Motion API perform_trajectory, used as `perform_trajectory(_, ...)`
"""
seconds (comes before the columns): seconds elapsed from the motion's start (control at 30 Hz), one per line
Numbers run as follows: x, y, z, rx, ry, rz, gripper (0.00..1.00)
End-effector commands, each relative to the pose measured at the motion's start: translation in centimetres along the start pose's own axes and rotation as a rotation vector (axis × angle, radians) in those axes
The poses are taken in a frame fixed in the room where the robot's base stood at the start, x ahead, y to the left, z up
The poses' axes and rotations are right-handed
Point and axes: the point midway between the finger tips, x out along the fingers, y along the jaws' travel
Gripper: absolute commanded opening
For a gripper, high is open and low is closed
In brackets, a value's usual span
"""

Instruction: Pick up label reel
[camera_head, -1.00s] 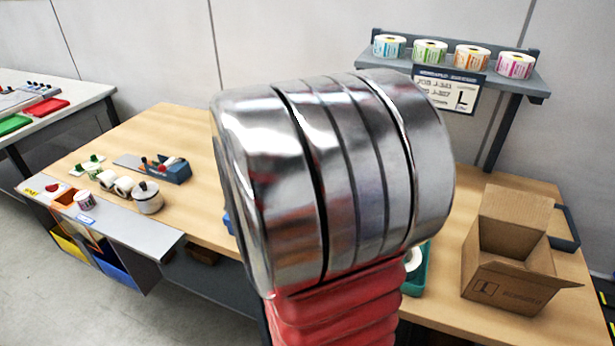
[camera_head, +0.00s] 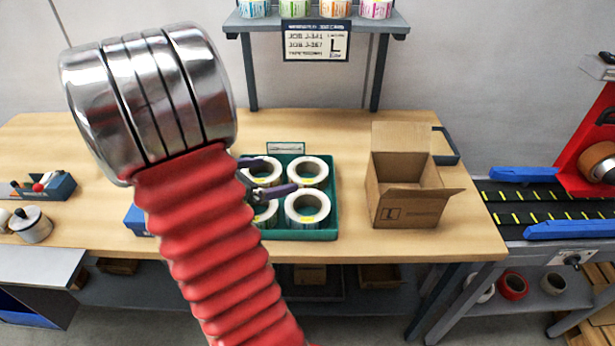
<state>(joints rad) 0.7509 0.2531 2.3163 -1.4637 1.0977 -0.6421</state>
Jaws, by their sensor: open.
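Several white label reels, including one at the back right (camera_head: 308,172) and one at the front right (camera_head: 307,208), lie flat in a green tray (camera_head: 331,226) on the wooden table. The back left reel (camera_head: 262,171) and front left reel (camera_head: 262,213) are partly hidden by my arm and fingers. My gripper (camera_head: 270,178) shows two dark purple fingers, spread apart, over the left side of the tray. It appears empty. Its height above the reels is hard to tell, and its base is hidden behind my red arm.
An open cardboard box (camera_head: 408,200) marked L stands right of the tray. A conveyor (camera_head: 547,205) lies at the right. A blue dispenser (camera_head: 52,187) and a lidded pot (camera_head: 32,226) stand at the left.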

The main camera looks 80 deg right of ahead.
Motion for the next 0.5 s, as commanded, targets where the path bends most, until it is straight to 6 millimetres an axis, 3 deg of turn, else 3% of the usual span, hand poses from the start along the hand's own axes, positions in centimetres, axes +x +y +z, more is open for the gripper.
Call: perform_trajectory(0.5,6.8,-0.1,0.0,0.001,0.001,-0.003,1.0)
